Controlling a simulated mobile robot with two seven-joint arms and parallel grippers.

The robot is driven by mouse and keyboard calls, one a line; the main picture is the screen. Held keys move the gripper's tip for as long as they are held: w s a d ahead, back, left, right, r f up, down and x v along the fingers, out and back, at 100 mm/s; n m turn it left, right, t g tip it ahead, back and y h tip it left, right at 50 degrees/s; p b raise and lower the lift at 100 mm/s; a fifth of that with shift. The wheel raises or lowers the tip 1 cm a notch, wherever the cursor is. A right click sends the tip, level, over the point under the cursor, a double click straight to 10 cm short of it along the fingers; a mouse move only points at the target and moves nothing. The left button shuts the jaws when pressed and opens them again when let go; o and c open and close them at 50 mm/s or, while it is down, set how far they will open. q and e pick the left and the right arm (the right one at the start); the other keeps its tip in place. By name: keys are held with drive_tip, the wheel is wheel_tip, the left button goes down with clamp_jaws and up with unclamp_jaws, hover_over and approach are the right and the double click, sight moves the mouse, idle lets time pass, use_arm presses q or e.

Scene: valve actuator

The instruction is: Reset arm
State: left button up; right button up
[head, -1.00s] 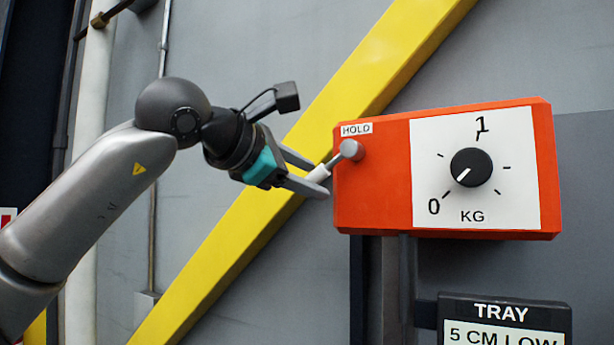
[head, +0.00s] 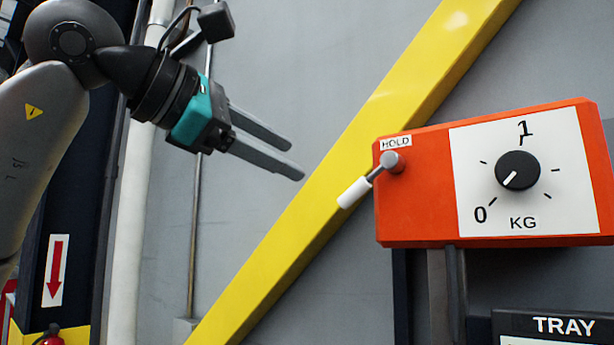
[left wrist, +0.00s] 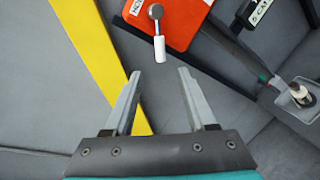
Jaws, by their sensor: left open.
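My left gripper (head: 298,162) is in the air to the left of the orange box (head: 416,215), apart from it. Its two fingers are spread and empty. The lever has a grey pivot and a white handle (head: 354,192) and sits under the HOLD label, pointing down and left. In the left wrist view the white handle (left wrist: 160,49) lies beyond the open fingertips (left wrist: 156,74), with a gap between. The black dial knob (head: 518,171) on the white KG face has its pointer towards the 0. My right gripper is in neither view.
A yellow diagonal beam (head: 330,190) runs along the grey wall behind the lever. A TRAY sign (head: 563,326) is below the box. A white pipe (head: 135,220) stands at the left.

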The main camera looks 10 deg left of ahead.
use_arm(q)
drive_tip(key=shift+s+a+r, duration=0.15)
drive_tip(key=shift+s+a, duration=0.15)
drive_tip(key=shift+s, duration=0.2)
